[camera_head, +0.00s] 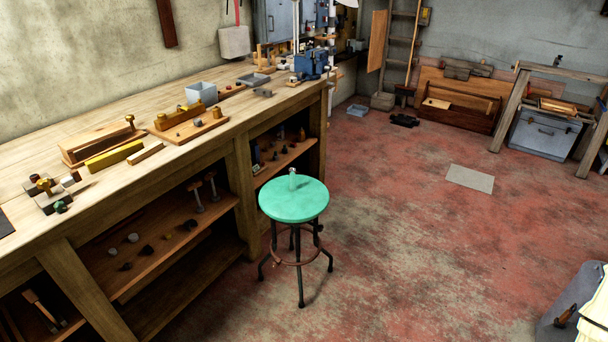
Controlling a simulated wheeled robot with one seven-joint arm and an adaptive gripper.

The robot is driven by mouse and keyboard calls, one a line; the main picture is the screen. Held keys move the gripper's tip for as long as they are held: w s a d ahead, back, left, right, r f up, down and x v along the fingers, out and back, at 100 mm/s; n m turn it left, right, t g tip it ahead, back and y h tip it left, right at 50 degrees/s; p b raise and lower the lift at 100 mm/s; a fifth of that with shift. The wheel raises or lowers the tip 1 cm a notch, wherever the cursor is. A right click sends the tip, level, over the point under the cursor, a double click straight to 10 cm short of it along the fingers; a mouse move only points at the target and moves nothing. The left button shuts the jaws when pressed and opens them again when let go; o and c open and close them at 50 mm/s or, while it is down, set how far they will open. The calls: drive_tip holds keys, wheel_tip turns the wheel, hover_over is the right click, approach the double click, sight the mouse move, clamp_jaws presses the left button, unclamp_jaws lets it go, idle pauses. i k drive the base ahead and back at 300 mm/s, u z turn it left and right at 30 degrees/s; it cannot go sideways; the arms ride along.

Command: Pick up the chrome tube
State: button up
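A round green-topped stool (285,203) with dark metal legs stands on the floor in front of the workbench. A small, shiny upright cylinder, which looks like the chrome tube (292,181), stands on the seat toward its back. It reflects the green of the seat. Nothing covers it. My gripper is not in view.
A long wooden workbench (215,140) runs along the left wall, with tools and wood blocks on top and loose parts on its shelves. A grey object (568,308) is cut off at the lower right. The red-stained floor (410,240) right of the stool is mostly clear.

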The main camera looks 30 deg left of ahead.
sight(291, 170)
drive_tip(key=u, duration=0.45)
drive_tip(key=i, duration=0.65)
drive_tip(key=u, duration=0.7)
